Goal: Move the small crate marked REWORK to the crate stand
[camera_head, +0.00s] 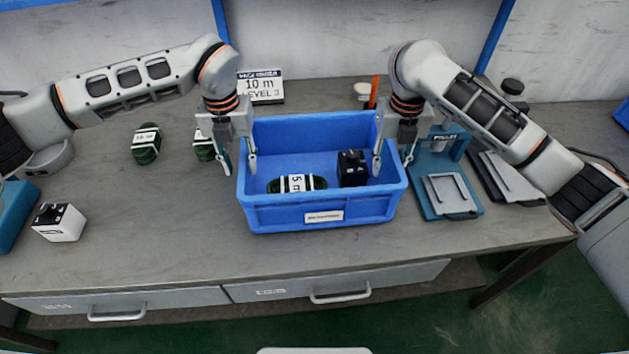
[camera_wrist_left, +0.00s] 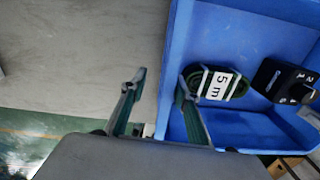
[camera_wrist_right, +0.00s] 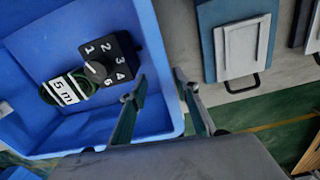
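A blue crate (camera_head: 323,213) stands on the bench between my grippers; the text on its front label is too small to read. It holds a green coil marked 5 m (camera_head: 296,184) and a black block with a dial (camera_head: 352,168). My left gripper (camera_head: 238,168) is open, with one finger outside and one inside the crate's left wall (camera_wrist_left: 172,90). My right gripper (camera_head: 394,165) is open, astride the right wall (camera_wrist_right: 160,70). Both wrist views show a gap between the fingertips. I cannot make out a crate stand in the head view.
Green coils (camera_head: 146,144) and a white block (camera_head: 59,222) lie left of the crate. A teal fixture (camera_head: 443,180) stands close on the right. A level sign (camera_head: 262,87) stands behind. The bench strip in front of the crate is clear.

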